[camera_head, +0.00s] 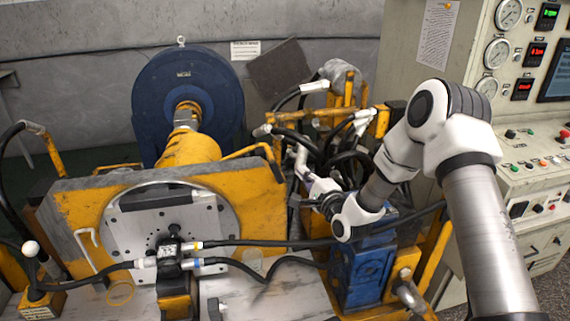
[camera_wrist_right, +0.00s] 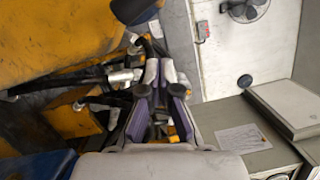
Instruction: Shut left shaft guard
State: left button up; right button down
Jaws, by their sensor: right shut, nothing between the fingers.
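A yellow cylindrical cover (camera_head: 190,150) sits around the shaft between the blue motor (camera_head: 190,95) and the yellow plate, in the head view. A yellow bar handle (camera_head: 250,153) shows beside it. I cannot tell which part is the left shaft guard or whether it is open. My right gripper (camera_head: 302,162) is shut and empty among black hoses, right of the yellow plate. It also shows in the right wrist view (camera_wrist_right: 162,68), its fingers together, with a yellow surface (camera_wrist_right: 50,40) to their upper left. My left gripper is out of view.
The yellow plate (camera_head: 75,215) carries a grey disc (camera_head: 120,225) with hose fittings. A blue block (camera_head: 360,270) stands below my right wrist. A control cabinet (camera_head: 460,40) with gauges is at right. A dark tilted plate (camera_head: 278,70) stands behind. Hoses crowd the middle.

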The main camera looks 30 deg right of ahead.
jog(key=w+a+p, duration=0.1)
jog(key=a, duration=0.1)
jog(key=w+a+r+p, duration=0.1)
jog(key=w+a, duration=0.1)
jog(key=shift+r, duration=0.15)
jog(key=shift+a+r, duration=0.1)
